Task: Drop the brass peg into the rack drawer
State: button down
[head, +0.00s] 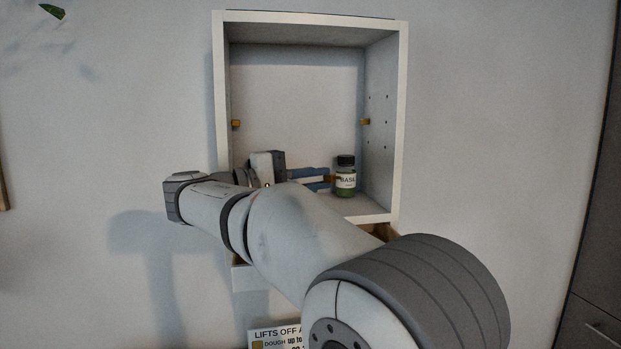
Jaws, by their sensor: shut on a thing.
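My gripper (330,179) has blue fingers and reaches into the lower part of an open white wall cabinet (402,110). It is shut on a small brass peg (332,180), which shows at the fingertips just left of the jar; whether it touches the jar I cannot tell. Two other brass pegs stick out of the cabinet's side walls, one on the left (236,123) and one on the right (364,122). Below the cabinet, partly hidden by my arm, is what looks like the rack drawer (250,278), with a white front and a brown inside showing at the right.
A dark-capped jar labelled like basil (345,181) stands on the cabinet floor at the right. A sign (268,337) sits below the drawer, partly covered by my arm. The upper cabinet is empty. A dark cupboard (600,240) stands at far right.

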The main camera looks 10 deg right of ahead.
jog(key=shift+f+b, duration=1.7)
jog(key=shift+f, duration=0.7)
jog(key=c, duration=1.4)
grip_release()
jog(key=shift+r, duration=0.1)
notch_tip(320, 180, up, 10)
jog(key=shift+f+p, duration=0.1)
jog(key=shift+p, duration=0.7)
